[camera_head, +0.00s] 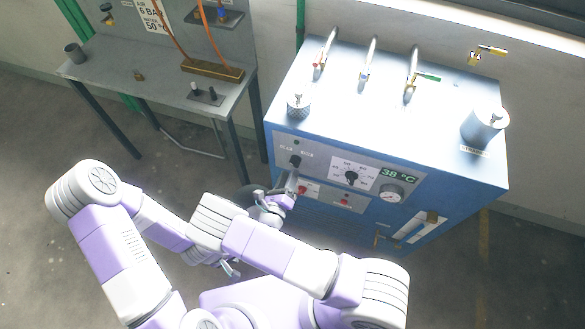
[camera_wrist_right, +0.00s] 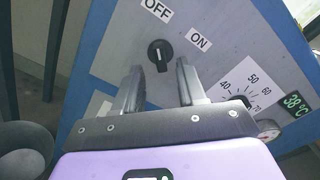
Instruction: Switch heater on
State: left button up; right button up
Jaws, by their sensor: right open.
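The heater is a blue cabinet (camera_head: 330,115) with a grey front panel. Its black switch knob (camera_head: 295,161) sits at the panel's upper left, below OFF and ON labels. In the right wrist view the knob (camera_wrist_right: 160,55) has a white mark that appears to point up toward OFF. My right gripper (camera_head: 291,183) is open just below the knob in the head view. In the wrist view its fingertips (camera_wrist_right: 159,70) stand either side of the knob's lower end; contact cannot be told. My left gripper (camera_head: 231,268) is low, mostly hidden behind my right arm.
A dial (camera_head: 351,176), a 38 °C display (camera_head: 398,173) and a gauge (camera_head: 391,193) sit right of the knob. A red button (camera_head: 303,190) is below it. Pipes and metal vessels stand on the cabinet top. A grey workbench (camera_head: 150,75) stands at the left.

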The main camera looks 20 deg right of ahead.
aim_at(293, 165)
jog(key=shift+x, duration=1.9)
jog(key=shift+s, duration=0.1)
grip_shut()
